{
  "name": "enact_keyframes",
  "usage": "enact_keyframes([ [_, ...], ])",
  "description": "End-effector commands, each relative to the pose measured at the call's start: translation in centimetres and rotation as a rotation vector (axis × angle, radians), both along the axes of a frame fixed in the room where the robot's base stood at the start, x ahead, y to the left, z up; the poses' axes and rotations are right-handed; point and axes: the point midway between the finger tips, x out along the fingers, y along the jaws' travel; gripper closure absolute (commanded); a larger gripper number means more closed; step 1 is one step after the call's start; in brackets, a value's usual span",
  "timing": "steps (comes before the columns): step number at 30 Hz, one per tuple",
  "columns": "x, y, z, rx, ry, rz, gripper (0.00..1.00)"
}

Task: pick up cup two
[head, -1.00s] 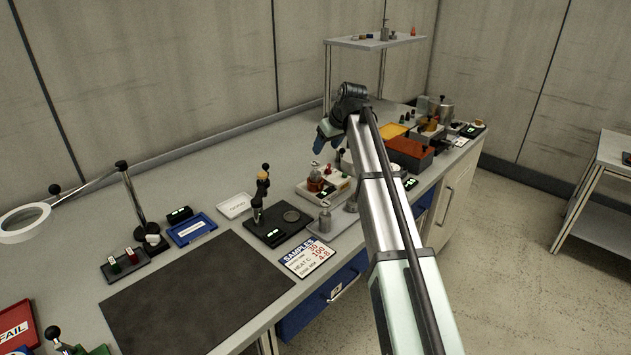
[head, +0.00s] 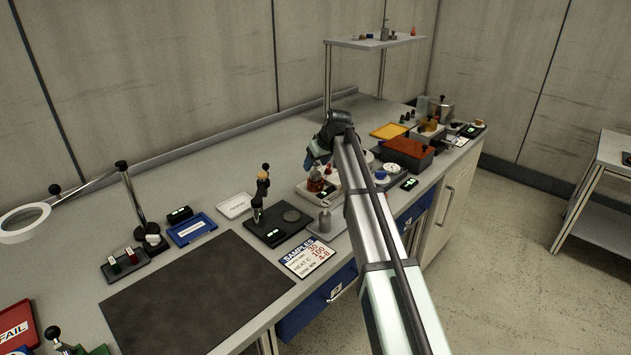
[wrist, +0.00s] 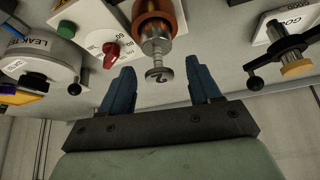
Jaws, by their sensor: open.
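Cup two has an amber body (wrist: 155,22) with a metal neck and a small metal knob marked 2 (wrist: 160,75). In the head view an amber vessel (head: 316,182), which looks like this cup, stands on a white unit. My gripper (wrist: 160,82) is open in the wrist view, its two blue fingers on either side of the knob, with gaps at both sides. The knob's end lies between the fingertips, and no contact shows. In the head view my gripper (head: 311,160) is just above the amber vessel; its fingers are small and partly hidden there.
The white unit has a red knob (wrist: 111,50). A round device marked LEAK (wrist: 38,62) is left in the wrist view; a black-handled stand with a brass collar (wrist: 296,66) is right. The dark mat (head: 195,290) is clear.

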Motion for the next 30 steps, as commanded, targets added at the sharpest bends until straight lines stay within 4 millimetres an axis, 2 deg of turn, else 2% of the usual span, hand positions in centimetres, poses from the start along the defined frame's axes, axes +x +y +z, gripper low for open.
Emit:
enact_keyframes([
  [6,1.4,0.8,-2.3,-0.001,0.001,0.0,0.38],
  [14,1.5,0.9,-2.6,0.0,0.0,0.0,0.38],
  [30,1.5,0.9,-2.6,0.0,0.0,0.0,0.87],
])
